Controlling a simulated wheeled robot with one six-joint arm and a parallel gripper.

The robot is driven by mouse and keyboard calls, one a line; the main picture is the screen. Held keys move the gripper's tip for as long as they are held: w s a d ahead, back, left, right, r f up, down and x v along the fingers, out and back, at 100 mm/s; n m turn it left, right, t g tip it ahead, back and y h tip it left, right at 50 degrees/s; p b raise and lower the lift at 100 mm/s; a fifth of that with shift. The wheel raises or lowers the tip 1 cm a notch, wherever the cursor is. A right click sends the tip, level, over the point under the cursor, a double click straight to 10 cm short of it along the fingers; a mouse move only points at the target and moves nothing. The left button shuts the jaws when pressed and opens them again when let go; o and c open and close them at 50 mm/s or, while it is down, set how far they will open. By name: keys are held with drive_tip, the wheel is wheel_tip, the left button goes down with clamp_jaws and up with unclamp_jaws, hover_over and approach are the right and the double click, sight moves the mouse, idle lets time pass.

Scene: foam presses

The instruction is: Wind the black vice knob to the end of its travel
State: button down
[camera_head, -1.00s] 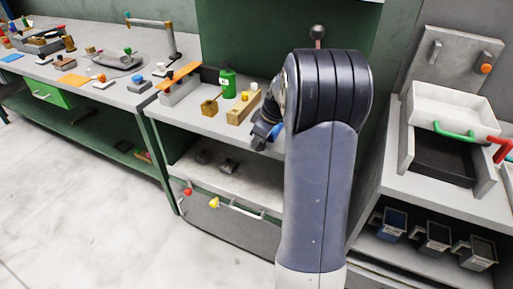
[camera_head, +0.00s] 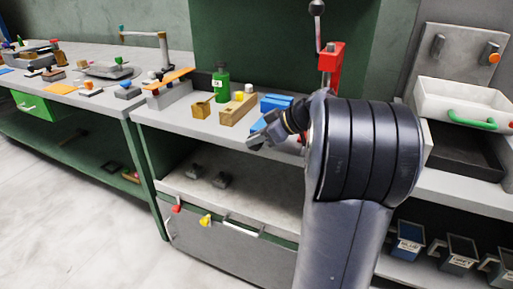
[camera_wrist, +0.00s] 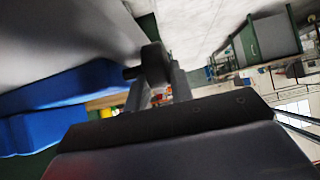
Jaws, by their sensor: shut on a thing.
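The blue vice (camera_head: 277,103) stands on the grey bench top, partly behind my arm. In the wrist view its blue body (camera_wrist: 65,90) fills the left side. My gripper (camera_head: 258,141) is at the bench's front edge, just in front of the vice. In the wrist view my gripper (camera_wrist: 156,72) is shut on the black vice knob (camera_wrist: 152,60), which shows as a dark round shape between the fingertips. In the head view the knob is too small and covered to make out. How far it is wound cannot be told.
A wooden block (camera_head: 238,109), a smaller wooden block (camera_head: 202,108) and a green bottle (camera_head: 220,84) stand left of the vice. A red press (camera_head: 331,57) with a lever rises behind my arm. A white drawer (camera_head: 462,103) is at right. The floor at left is clear.

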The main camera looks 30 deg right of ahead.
drive_tip(key=shift+b, duration=0.45)
drive_tip(key=c, duration=1.2)
unclamp_jaws()
drive_tip(key=shift+c, duration=0.2)
drive_tip(key=shift+r+p, duration=0.15)
drive_tip(key=shift+p, duration=0.25)
drive_tip(key=shift+r+p, duration=0.1)
drive_tip(key=shift+p, duration=0.3)
